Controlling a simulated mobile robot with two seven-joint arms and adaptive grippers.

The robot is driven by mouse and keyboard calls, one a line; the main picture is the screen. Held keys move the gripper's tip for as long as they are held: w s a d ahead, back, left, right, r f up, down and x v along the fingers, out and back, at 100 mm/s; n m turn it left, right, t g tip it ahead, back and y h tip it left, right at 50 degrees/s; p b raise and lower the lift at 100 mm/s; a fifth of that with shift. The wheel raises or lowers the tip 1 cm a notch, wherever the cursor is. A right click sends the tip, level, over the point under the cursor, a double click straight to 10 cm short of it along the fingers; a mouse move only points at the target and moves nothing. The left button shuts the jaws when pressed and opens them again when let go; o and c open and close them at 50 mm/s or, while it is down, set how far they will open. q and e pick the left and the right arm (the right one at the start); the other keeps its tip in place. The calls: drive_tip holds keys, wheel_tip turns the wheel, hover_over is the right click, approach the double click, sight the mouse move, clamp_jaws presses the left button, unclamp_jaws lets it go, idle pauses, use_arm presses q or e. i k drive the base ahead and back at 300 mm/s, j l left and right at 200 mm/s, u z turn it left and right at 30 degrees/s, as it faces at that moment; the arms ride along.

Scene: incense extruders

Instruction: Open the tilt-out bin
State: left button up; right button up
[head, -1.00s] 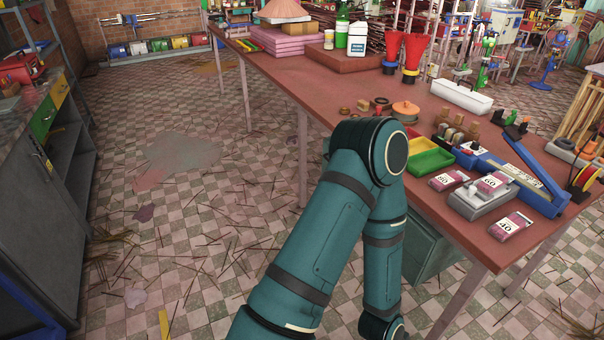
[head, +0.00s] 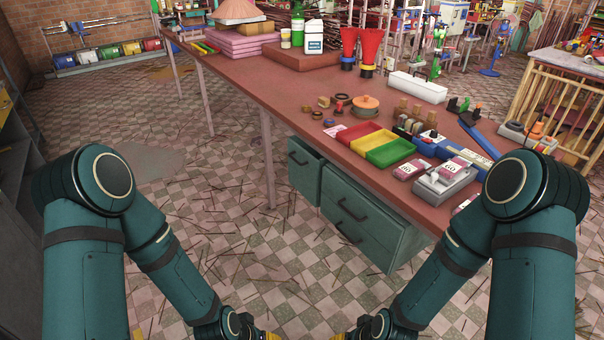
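A teal cabinet (head: 368,230) stands under the red-brown table. Its front shows stacked panels with dark bar handles, and a separate teal front (head: 305,170) with its own handle sits to the left. I cannot tell for sure which part is the tilt-out bin. A row of coloured bins (head: 108,54) also stands at the far wall. My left gripper (head: 268,337) and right gripper (head: 342,337) are at the bottom edge, mostly cut off, low in front of the cabinet and apart from it.
A table leg (head: 268,160) stands left of the cabinet. The checkered floor (head: 225,235) is open, with scattered sticks.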

sight(312, 169)
drive_tip(key=i+j+z, duration=0.2)
drive_tip(key=z, duration=0.25)
drive_tip(key=i+j+z, duration=0.45)
drive_tip(key=i+j, duration=0.2)
drive_tip(key=j, duration=0.15)
drive_tip(key=i+j+z, duration=0.1)
drive_tip(key=i+j, duration=0.3)
drive_tip(key=j, duration=0.25)
drive_tip(key=i+j+z, duration=0.1)
drive_tip(key=j, duration=0.25)
drive_tip(key=i+j, duration=0.25)
drive_tip(key=j+z, duration=0.05)
drive_tip(key=j, duration=0.05)
